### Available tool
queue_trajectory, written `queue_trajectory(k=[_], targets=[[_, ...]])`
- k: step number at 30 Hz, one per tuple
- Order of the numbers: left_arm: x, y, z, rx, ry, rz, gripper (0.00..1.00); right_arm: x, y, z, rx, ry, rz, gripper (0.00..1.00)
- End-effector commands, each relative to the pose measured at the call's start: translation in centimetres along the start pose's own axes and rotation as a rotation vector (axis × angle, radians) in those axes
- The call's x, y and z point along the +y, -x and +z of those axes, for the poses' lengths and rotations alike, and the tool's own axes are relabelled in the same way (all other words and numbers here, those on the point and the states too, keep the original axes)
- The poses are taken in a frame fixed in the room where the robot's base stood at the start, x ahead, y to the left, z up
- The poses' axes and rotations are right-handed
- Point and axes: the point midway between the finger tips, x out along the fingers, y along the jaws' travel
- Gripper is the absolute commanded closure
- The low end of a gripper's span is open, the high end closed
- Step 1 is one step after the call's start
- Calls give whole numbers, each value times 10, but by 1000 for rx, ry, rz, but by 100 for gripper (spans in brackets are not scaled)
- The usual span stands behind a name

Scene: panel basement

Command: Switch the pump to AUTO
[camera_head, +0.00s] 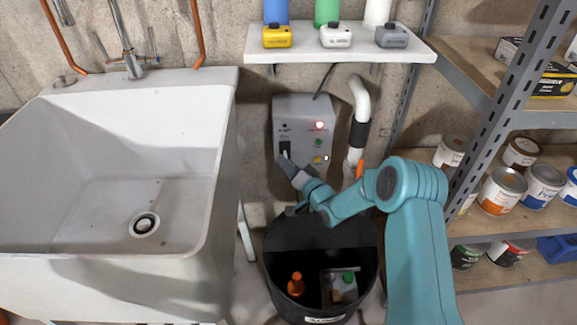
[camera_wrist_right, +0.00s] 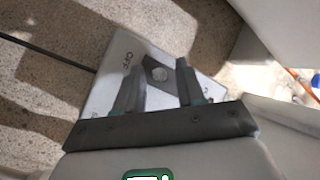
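The pump control box (camera_head: 318,108) is a grey metal box on the wall between the sink and a white pipe. It has a lit red lamp (camera_head: 319,125), a green button or lamp below it and a yellow one lower down. On its left side is a dark switch plate (camera_head: 285,146). My right gripper (camera_head: 283,160) is at the lower part of this switch. In the right wrist view its two fingers (camera_wrist_right: 158,66) stand apart on either side of a dark hexagonal switch base (camera_wrist_right: 157,72), beside the OFF lettering. Contact cannot be told. My left gripper is out of view.
A white sink (camera_head: 238,110) stands at the left. A shelf (camera_head: 340,53) with coloured containers is above, and a rack (camera_head: 460,150) with paint cans is at the right.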

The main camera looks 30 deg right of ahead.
Motion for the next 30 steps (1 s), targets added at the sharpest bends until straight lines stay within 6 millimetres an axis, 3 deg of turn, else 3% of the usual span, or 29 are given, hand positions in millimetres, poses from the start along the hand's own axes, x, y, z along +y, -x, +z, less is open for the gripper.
queue_trajectory(k=[5,8,9,20,30], targets=[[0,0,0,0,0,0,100,0,0,0,0,0,0,65],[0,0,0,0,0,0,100,0,0,0,0,0,0,97],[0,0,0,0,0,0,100,0,0,0,0,0,0,100],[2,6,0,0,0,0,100,-4,1,-3,-19,-18,22,100],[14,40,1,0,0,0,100,-17,2,-14,-140,-135,163,100]])
